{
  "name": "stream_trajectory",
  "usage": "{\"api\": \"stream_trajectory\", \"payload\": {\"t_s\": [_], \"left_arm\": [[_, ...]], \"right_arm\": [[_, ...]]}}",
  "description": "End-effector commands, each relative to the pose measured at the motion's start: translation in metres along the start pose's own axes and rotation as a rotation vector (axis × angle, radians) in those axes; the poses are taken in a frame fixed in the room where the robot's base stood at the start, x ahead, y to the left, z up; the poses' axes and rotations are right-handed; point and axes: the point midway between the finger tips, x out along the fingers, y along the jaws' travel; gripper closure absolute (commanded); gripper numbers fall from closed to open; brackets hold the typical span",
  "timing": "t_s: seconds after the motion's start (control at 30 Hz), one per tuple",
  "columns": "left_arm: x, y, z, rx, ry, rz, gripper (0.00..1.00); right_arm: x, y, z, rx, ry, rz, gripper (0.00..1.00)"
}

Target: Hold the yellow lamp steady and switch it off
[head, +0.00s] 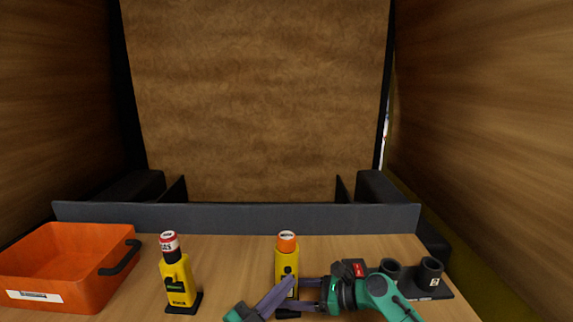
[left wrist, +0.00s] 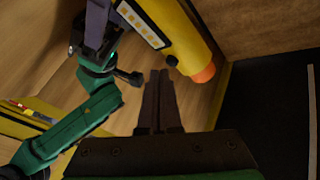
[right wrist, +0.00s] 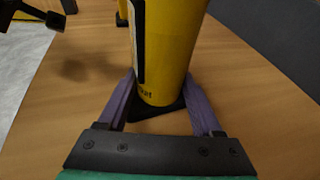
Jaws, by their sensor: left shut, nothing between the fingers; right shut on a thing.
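The yellow lamp (head: 287,262) with an orange top stands upright on a dark base at the middle of the table. It also shows in the left wrist view (left wrist: 172,35), with a pale marked panel on its side. My right gripper (right wrist: 160,85) has its fingers on both sides of the lamp's lower body, shut on it. My left gripper (head: 289,283) is shut and empty, in front of the lamp in the head view. In the left wrist view its closed fingertips (left wrist: 158,74) are close to the lamp; I cannot tell whether they touch it.
A second yellow device (head: 178,281) with a black and red top stands left of the lamp. An orange crate (head: 90,279) is at the far left. A black holder with round cups (head: 430,282) and a small red-topped item (head: 354,267) are at the right. A grey ledge (head: 235,217) closes the back.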

Motion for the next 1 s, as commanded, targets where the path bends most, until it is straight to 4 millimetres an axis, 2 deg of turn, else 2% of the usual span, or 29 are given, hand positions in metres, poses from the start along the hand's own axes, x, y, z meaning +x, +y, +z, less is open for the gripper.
{"api": "stream_trajectory", "payload": {"t_s": [0.13, 0.53, 0.8, 0.83, 0.9, 1.0], "left_arm": [[-0.004, 0.003, -0.003, 0.000, 0.001, 0.001, 1.00], [-0.038, 0.029, -0.028, -0.002, 0.000, 0.001, 1.00], [-0.042, 0.030, -0.031, 0.001, 0.001, 0.000, 1.00], [-0.042, 0.030, -0.031, 0.001, 0.001, 0.000, 1.00], [-0.042, 0.030, -0.031, 0.001, 0.001, 0.000, 1.00], [-0.042, 0.030, -0.031, 0.001, 0.001, 0.000, 1.00]], "right_arm": [[0.000, 0.000, 0.001, 0.000, -0.001, 0.000, 0.82], [0.000, 0.000, 0.001, 0.000, -0.001, 0.000, 0.82], [0.000, 0.000, 0.001, 0.000, -0.001, 0.000, 0.82], [0.000, 0.000, 0.001, 0.000, -0.001, 0.000, 0.26], [0.000, 0.000, 0.001, 0.000, -0.001, 0.000, 0.00], [0.000, 0.000, 0.000, 0.000, -0.001, 0.000, 0.00]]}}
